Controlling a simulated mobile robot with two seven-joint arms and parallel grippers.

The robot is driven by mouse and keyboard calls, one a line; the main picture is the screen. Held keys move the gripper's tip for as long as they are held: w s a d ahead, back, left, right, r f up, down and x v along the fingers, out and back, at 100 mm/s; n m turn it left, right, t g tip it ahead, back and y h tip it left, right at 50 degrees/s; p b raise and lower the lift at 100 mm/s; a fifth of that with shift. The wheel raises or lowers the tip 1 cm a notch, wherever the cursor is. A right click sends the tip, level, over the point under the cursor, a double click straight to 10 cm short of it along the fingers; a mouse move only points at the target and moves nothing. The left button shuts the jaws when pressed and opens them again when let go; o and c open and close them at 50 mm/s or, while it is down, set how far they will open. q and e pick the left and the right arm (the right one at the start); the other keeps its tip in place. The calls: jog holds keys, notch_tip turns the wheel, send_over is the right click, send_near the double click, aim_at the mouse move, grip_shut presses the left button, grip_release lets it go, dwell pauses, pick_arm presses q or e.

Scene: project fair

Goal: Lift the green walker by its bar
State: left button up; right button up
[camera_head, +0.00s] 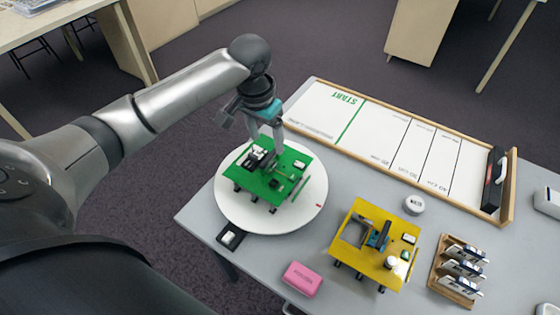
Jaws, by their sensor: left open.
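The green walker (264,187) stands on a round white plate (240,217) at the left end of the table. It is a flat green board on short dark legs, with a dark and white block (259,157) and small parts on top. My left gripper (267,155) points down over the far part of the green board, its fingers close to the block. The fingers and arm partly cover that area, so I cannot tell which part is the bar or whether the fingers touch it. My right gripper is not in view.
A yellow walker (354,253) stands right of the plate. A pink box (301,279), a small white round thing (414,204) and a wooden rack (441,286) are on the table. A wood-framed START track (380,135) lies along the back.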

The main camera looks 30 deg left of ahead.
aim_at(269, 155)
pick_arm(q)
jog(key=shift+n, duration=0.4)
jog(key=w+f, duration=0.1)
jog(key=f, duration=0.1)
jog(key=a+f+b, duration=0.1)
jog(key=f, duration=0.1)
jog(key=w+a+f+b, duration=0.1)
jog(key=f, duration=0.2)
jog(key=shift+w, duration=0.35)
jog(key=shift+w+f+b, duration=0.25)
jog(key=shift+f, duration=0.75)
jog(key=shift+w+f+b, duration=0.2)
jog(key=shift+f, duration=0.85)
jog(key=shift+w+f+b, duration=0.25)
jog(key=shift+f, duration=0.75)
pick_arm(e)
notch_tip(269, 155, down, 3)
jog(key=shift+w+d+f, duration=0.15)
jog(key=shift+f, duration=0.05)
pick_arm(q)
jog(key=shift+c, duration=0.2)
jog(key=shift+r, duration=0.1)
grip_shut()
